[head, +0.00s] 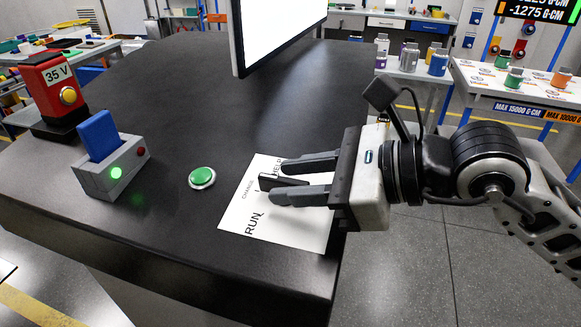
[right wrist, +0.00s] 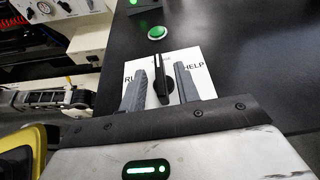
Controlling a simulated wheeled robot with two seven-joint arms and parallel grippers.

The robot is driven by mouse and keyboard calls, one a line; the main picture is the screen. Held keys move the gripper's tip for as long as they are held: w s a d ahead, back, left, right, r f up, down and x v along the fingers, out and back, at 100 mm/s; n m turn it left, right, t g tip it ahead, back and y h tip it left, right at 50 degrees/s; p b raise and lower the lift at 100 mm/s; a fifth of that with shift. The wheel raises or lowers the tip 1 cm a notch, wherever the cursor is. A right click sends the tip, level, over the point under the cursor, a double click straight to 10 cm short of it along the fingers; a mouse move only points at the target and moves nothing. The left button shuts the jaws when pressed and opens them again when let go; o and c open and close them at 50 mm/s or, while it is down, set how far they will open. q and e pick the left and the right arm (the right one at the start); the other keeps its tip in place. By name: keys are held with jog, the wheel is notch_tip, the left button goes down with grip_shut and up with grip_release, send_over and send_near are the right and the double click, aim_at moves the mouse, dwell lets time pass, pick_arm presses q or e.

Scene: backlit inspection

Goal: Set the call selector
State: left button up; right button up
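The call selector is a black knob (head: 281,181) on a white plate (head: 236,217) lettered RUN, CHANGE and HELP. In the right wrist view the knob (right wrist: 160,75) stands between RUN on the left and HELP on the right, its bar pointing away toward the middle label, CHANGE. My right gripper (head: 283,182) is over the plate with one finger on each side of the knob. In the right wrist view gaps show between the knob and both fingers, so it is open. The fingers hide part of the plate. My left gripper is not in view.
A green button (head: 202,177) sits left of the plate. Farther left are a grey box (head: 118,166) with a blue block (head: 99,135) and a lit green lamp, and a red 35 V unit (head: 61,88). A screen (head: 275,32) stands behind. The black table's middle is clear.

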jog(key=shift+w+a+f, duration=0.15)
jog(key=shift+a+f, duration=0.05)
jog(key=shift+a, duration=0.3)
grip_shut()
